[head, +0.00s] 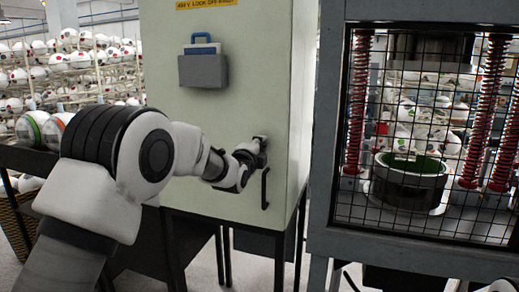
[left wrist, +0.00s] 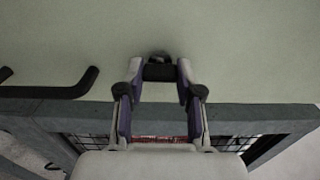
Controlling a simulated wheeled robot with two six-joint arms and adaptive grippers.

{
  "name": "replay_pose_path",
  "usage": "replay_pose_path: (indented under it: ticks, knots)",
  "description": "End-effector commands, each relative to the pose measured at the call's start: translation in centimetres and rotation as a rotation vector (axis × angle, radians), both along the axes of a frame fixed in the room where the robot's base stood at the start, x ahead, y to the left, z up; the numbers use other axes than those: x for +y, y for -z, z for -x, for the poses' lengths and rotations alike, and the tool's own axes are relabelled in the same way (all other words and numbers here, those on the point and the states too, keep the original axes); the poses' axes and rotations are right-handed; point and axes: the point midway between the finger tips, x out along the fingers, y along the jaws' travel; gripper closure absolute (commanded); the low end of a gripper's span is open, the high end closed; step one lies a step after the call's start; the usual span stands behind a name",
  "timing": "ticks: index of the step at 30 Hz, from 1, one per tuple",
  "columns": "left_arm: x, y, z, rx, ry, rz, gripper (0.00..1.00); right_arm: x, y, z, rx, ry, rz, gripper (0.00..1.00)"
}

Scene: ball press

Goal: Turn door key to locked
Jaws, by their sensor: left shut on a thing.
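The pale green cabinet door (head: 215,120) fills the middle of the head view. My left gripper (head: 260,148) reaches its right side, just above a black handle (head: 265,188). In the left wrist view my left gripper (left wrist: 160,74) is shut on the small dark door key (left wrist: 160,71) at the pale door face. The key is mostly hidden by the fingers, and its exact angle cannot be read. Only dark pieces and a bit of white show at the head view's lower right edge; whether my right gripper is open or shut cannot be seen.
To the right stands a caged press (head: 320,170) with red springs and a black ring mould (head: 408,184). Shelves of balls (head: 75,65) stand at the left.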

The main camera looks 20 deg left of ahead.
Motion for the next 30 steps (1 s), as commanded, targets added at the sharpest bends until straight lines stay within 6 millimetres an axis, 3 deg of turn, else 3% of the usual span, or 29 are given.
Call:
replay_pose_path:
  ticks: [5,6,7,16,20,30]
  knots:
    - [-0.1,0.1,0.0,0.002,0.002,-0.002,1.00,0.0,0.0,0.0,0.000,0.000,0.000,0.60]
    - [-0.1,0.1,0.0,0.002,0.001,-0.002,0.51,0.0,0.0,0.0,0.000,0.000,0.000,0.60]
    - [-0.1,0.1,0.0,0.002,0.001,-0.002,0.40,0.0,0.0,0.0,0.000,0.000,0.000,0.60]
    - [0.0,0.1,0.0,0.001,0.001,0.000,0.40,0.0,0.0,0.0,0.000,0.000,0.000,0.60]
    - [0.0,0.0,1.0,0.001,0.001,0.000,0.40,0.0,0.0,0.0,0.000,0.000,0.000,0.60]
    - [0.2,0.0,9.0,0.003,0.001,-0.001,0.40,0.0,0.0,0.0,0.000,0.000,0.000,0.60]
